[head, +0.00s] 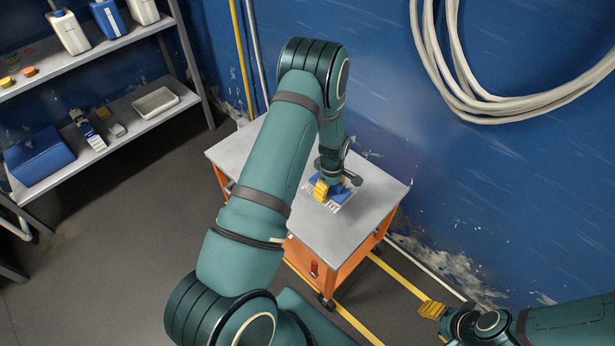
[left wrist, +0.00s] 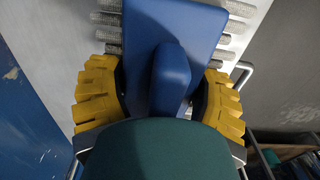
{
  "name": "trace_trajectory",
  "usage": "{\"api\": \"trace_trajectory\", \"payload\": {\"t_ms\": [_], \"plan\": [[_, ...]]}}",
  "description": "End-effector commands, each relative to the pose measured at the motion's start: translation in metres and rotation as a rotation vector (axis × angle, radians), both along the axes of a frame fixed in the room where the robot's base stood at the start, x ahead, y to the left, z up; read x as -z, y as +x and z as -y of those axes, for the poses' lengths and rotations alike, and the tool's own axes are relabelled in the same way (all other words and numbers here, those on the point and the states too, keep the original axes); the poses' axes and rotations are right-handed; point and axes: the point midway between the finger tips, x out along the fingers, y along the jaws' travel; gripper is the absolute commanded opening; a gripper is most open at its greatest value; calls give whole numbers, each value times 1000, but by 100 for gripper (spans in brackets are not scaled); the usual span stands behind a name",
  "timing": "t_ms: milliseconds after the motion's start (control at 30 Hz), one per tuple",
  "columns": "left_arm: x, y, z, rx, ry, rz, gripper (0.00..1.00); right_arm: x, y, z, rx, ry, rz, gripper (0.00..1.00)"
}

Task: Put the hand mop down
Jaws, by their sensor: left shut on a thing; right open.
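The hand mop (head: 342,195) is blue with pale grey strips spread from under it. It is at the top of the trolley (head: 252,150), right of the middle. In the left wrist view the mop (left wrist: 200,28) has a raised blue grip between yellow fingers. My left gripper (head: 326,187) points down and is shut on that grip; it also shows in the left wrist view (left wrist: 165,95). The strips look level with the grey top, but I cannot tell if they bear on it. My right gripper (head: 432,310) is open and empty at the lower right, away from the trolley.
The trolley has orange sides and bare room around the mop. A blue wall (head: 510,190) with a hanging coiled hose (head: 450,90) stands behind. A grey shelf rack (head: 85,60) at left holds jugs, a blue box (head: 38,157) and a white tray (head: 155,102).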

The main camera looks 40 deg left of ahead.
Motion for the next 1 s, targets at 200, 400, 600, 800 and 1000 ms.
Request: {"api": "trace_trajectory", "payload": {"t_ms": [200,400,600,800,1000], "plan": [[2,2,6,0,2,2,28,3,0,0,-1,0,0,47],[36,1,7,-2,1,0,28,13,2,0,0,-1,4,47],[59,2,7,0,1,2,28,18,3,0,1,-1,7,47],[76,1,7,-2,1,1,28,22,4,0,1,-1,9,47],[99,2,7,-1,1,2,28,28,5,1,3,-2,13,47]]}}
